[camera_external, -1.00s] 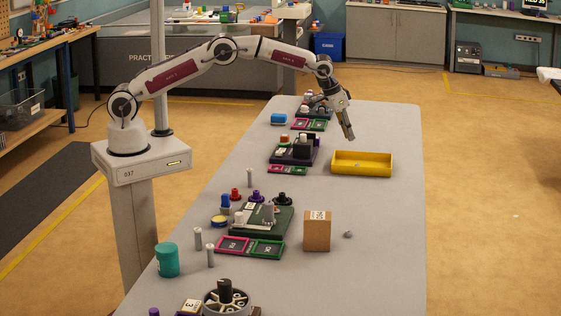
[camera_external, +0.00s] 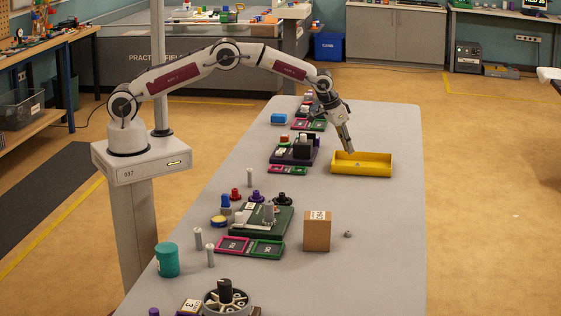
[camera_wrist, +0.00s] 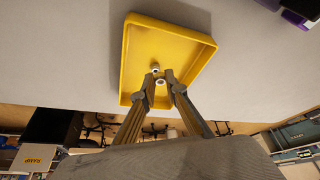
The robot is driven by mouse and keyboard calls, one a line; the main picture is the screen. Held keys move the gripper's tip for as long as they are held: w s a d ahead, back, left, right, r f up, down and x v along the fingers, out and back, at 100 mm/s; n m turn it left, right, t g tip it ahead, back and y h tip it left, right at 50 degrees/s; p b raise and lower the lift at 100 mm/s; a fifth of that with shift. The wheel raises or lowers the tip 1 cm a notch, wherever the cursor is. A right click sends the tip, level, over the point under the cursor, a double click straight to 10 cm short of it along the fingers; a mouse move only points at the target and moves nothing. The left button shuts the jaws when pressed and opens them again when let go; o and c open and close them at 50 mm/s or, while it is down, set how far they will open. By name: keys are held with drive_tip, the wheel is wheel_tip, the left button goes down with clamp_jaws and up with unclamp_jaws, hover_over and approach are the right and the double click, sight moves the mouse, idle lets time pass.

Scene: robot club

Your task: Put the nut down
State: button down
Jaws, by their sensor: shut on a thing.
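My gripper (camera_external: 350,151) is over the yellow tray (camera_external: 370,170), its fingertips near the tray's left part. In the wrist view my gripper (camera_wrist: 161,77) is shut on a small pale ring-like nut (camera_wrist: 160,82), held between the two fingertips. The yellow tray (camera_wrist: 195,62) lies beneath it, with the fingertips over its inside. A second small pale spot (camera_wrist: 155,69) shows just beyond the nut; I cannot tell whether it is a separate piece. The nut is too small to make out in the external view. Whether it touches the tray floor is unclear.
A dark tray with blocks (camera_external: 292,153) stands left of the yellow tray. Nearer are a cardboard box (camera_external: 317,231), a small grey piece (camera_external: 348,234) and a green board (camera_external: 280,221) with parts. The grey table (camera_external: 385,215) is clear between the yellow tray and the box.

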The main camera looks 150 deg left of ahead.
drive_tip(key=shift+f, duration=2.5)
drive_tip(key=shift+f, duration=0.15)
drive_tip(key=c, duration=2)
unclamp_jaws()
drive_tip(key=shift+c, duration=0.2)
drive_tip(key=shift+r, duration=0.2)
drive_tip(key=shift+d+r, duration=0.1)
drive_tip(key=shift+r, duration=0.25)
drive_tip(key=v, duration=1.1)
drive_tip(key=shift+r, duration=0.1)
